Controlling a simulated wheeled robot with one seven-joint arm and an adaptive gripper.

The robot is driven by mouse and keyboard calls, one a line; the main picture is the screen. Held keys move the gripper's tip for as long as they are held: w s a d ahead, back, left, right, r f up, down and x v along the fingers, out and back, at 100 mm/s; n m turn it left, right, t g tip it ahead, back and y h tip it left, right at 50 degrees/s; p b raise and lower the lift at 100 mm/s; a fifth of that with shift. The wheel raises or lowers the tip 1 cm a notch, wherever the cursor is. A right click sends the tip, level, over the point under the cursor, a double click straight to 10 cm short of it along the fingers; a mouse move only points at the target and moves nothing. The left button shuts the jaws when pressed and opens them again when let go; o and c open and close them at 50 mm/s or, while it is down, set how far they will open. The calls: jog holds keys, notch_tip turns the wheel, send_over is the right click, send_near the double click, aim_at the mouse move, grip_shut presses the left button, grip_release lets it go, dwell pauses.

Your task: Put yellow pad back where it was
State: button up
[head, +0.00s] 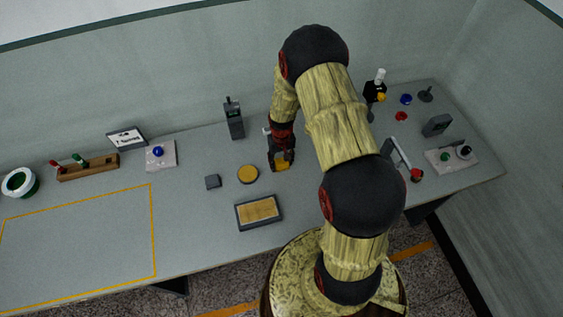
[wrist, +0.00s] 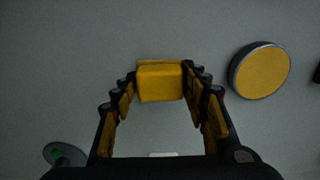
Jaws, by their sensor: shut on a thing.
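The yellow pad (wrist: 160,83), a small block-like piece, sits between my fingertips in the wrist view. In the head view it shows as a small yellow patch (head: 282,166) under my gripper (head: 282,164). My gripper is shut on it, with a finger on each side, as the wrist view also shows (wrist: 160,88). Whether the pad touches the table is hard to tell. A round yellow disc (head: 248,174) with a dark rim lies on the table just left of my gripper; it shows at right in the wrist view (wrist: 262,71).
A dark-framed tray (head: 238,217) with a tan inside lies near the front edge. A grey device (head: 234,122) stands behind. A yellow outline (head: 153,235) marks clear table at left. Several items stand at right.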

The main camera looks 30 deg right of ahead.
jog(key=shift+f, duration=0.2)
jog(key=o, duration=0.9)
jog(key=shift+o, duration=0.5)
jog(key=shift+r, duration=0.15)
